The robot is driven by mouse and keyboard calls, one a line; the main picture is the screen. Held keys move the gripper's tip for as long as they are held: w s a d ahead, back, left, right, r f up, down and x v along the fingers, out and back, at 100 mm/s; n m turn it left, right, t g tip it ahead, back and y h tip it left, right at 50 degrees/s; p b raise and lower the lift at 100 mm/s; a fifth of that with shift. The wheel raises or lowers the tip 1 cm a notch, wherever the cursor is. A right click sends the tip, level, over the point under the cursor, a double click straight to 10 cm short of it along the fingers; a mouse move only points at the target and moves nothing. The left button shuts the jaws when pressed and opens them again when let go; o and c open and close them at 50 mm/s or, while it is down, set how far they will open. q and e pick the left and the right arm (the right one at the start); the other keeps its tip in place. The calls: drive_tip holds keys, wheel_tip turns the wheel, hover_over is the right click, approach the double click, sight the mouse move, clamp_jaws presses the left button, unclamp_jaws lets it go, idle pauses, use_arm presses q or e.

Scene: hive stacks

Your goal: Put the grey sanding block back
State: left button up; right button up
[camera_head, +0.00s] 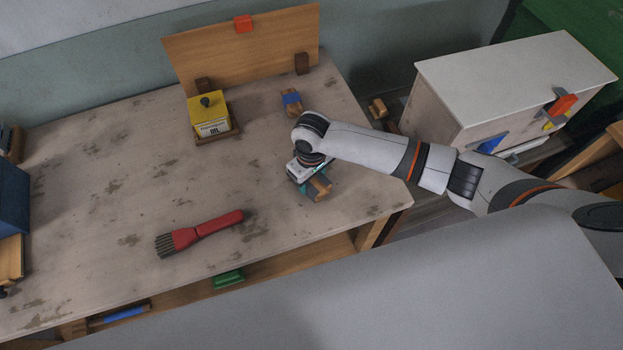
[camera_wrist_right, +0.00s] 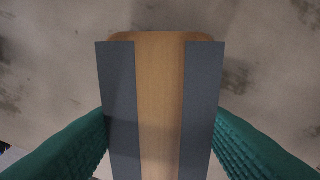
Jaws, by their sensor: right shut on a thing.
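The grey sanding block (camera_head: 319,187) is a wooden block with grey sides. It is over the right part of the worktable (camera_head: 120,195). My right gripper (camera_head: 310,184) points down and is shut on it. In the right wrist view, the block (camera_wrist_right: 160,110) shows a bare wood strip between two grey strips, with a green finger pressed on each side. Whether it touches the tabletop is unclear. A similar wooden block with a blue band (camera_head: 291,102) lies farther back. My left gripper is not in view.
A yellow box (camera_head: 208,115) sits on a wooden base before an upright board (camera_head: 240,55). A red brush (camera_head: 200,234) lies front left. A blue box (camera_head: 12,198) stands at the left edge. A white-topped cabinet (camera_head: 515,75) stands right. The table's middle is clear.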

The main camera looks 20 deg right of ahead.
drive_tip(key=shift+f, duration=0.6)
drive_tip(key=o, duration=0.9)
drive_tip(key=shift+f, duration=0.15)
wheel_tip(320, 180, up, 12)
drive_tip(key=shift+r, duration=0.2)
